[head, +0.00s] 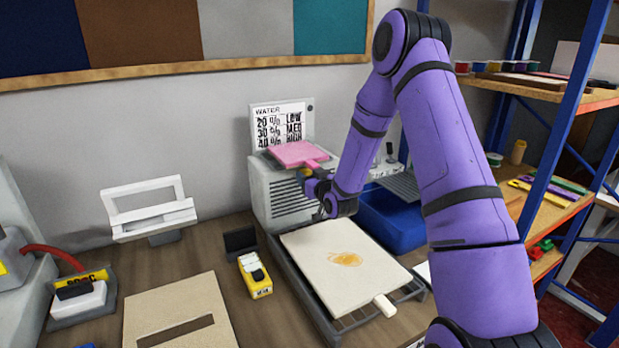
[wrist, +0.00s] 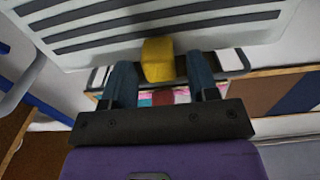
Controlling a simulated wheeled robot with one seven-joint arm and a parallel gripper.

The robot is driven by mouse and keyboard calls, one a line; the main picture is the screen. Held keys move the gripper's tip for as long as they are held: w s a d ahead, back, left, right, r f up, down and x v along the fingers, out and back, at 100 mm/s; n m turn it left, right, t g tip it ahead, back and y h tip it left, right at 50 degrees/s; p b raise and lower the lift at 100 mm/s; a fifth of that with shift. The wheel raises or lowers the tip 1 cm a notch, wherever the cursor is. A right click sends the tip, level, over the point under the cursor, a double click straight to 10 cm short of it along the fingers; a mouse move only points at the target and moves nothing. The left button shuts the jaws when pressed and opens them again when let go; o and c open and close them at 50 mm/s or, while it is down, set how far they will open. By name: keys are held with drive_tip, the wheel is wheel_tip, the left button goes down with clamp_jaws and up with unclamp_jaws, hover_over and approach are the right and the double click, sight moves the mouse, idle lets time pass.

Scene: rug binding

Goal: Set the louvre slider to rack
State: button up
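The louvre slider's yellow knob (wrist: 158,60) shows in the wrist view, on the front of a pale grey louvred box. My gripper (wrist: 162,75) is open, with one dark finger on each side of the knob and a visible gap at both sides. In the head view my gripper (head: 308,176) is at the right front of the louvred box (head: 285,203), and it hides most of the knob there. No rack marking for the slider is readable in either view.
A pink board (head: 297,152) lies on the box, before a humidity chart (head: 282,122). Below my arm, a cream board with an orange stain (head: 325,250) lies on a dark rack (head: 350,322). A blue tub (head: 400,220) stands right, a yellow device (head: 255,278) left.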

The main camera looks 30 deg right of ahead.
clamp_jaws()
drive_tip(key=a, duration=0.8)
drive_tip(key=shift+a, duration=0.3)
drive_tip(key=shift+o, duration=0.9)
unclamp_jaws()
drive_tip(key=shift+a, duration=0.15)
drive_tip(key=s, duration=1)
drive_tip(key=shift+s, duration=0.4)
drive_tip(key=shift+r, duration=0.1)
